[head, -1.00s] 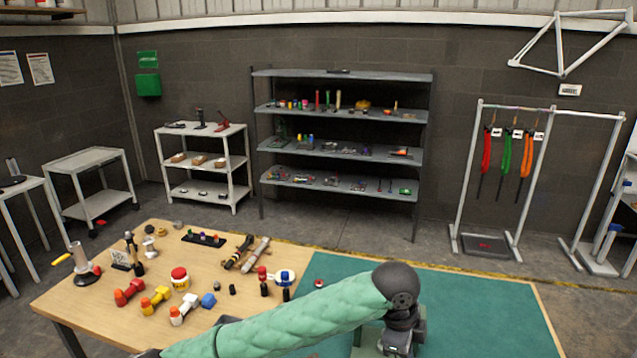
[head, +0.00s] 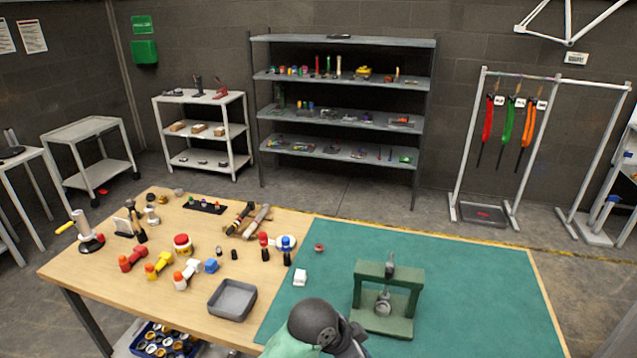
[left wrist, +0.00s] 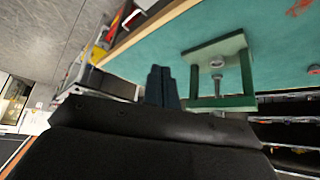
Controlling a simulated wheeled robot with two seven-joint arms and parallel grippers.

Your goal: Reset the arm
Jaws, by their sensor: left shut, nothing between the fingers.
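My left arm (head: 318,325), green-sleeved with a black joint, shows at the bottom edge of the head view, over the front of the green mat (head: 450,290). Its fingers are cut off or hidden there. In the left wrist view my left gripper (left wrist: 161,85) is shut and empty, its two dark fingers together. A green press-like frame (head: 388,298) stands on the mat to the right of the arm. It also shows in the left wrist view (left wrist: 240,101), right of the fingers and apart from them in the picture. My right gripper is in neither view.
Several coloured parts and tools stand on the wooden table (head: 100,270). A blue crate (head: 165,338) sits below. The mat's right part is clear.

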